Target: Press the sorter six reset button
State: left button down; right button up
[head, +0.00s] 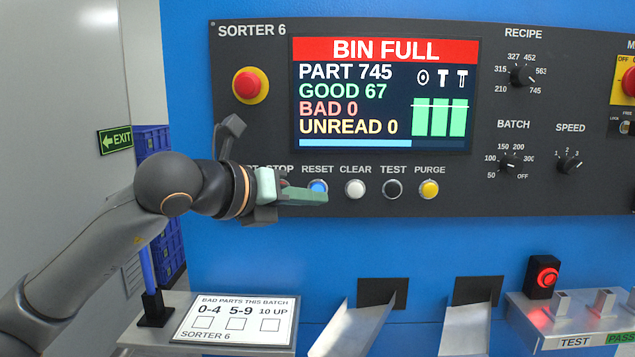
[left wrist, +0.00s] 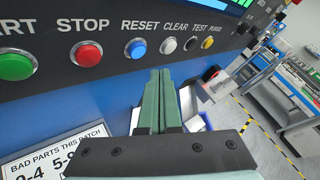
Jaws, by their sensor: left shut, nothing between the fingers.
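The blue reset button (head: 318,185) sits under the RESET label on the dark panel of sorter 6 (head: 240,130). In the left wrist view the reset button (left wrist: 136,48) shows whole, just beyond and slightly left of my fingertips. My left gripper (head: 323,197) has its green fingers shut together and empty. In the head view its tips overlap the lower edge of the button. In the left wrist view the left gripper (left wrist: 160,72) points toward the panel; I cannot tell whether it touches. The start and stop buttons are hidden by my arm in the head view. My right gripper is not in view.
The white clear button (head: 355,188), dark test button (head: 392,188) and yellow purge button (head: 428,188) line up to the right. A red emergency button (head: 249,85) is above. The screen (head: 385,95) reads BIN FULL. A tally card (head: 238,320) and metal chutes (head: 350,325) lie below.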

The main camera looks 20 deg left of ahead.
aim_at(318, 190)
pick_arm(q)
jog(key=shift+w+a, duration=0.25)
jog(key=shift+w, duration=0.75)
dwell(1.1)
jog(key=shift+w+a, duration=0.1)
jog(key=shift+w, duration=0.3)
jog(key=shift+w+a, duration=0.15)
jog(key=shift+w, duration=0.25)
dwell(0.9)
jog(key=shift+s, duration=0.15)
jog(key=shift+s+d+b, duration=0.25)
jog(key=shift+s+b, duration=0.25)
jog(key=shift+s, duration=0.15)
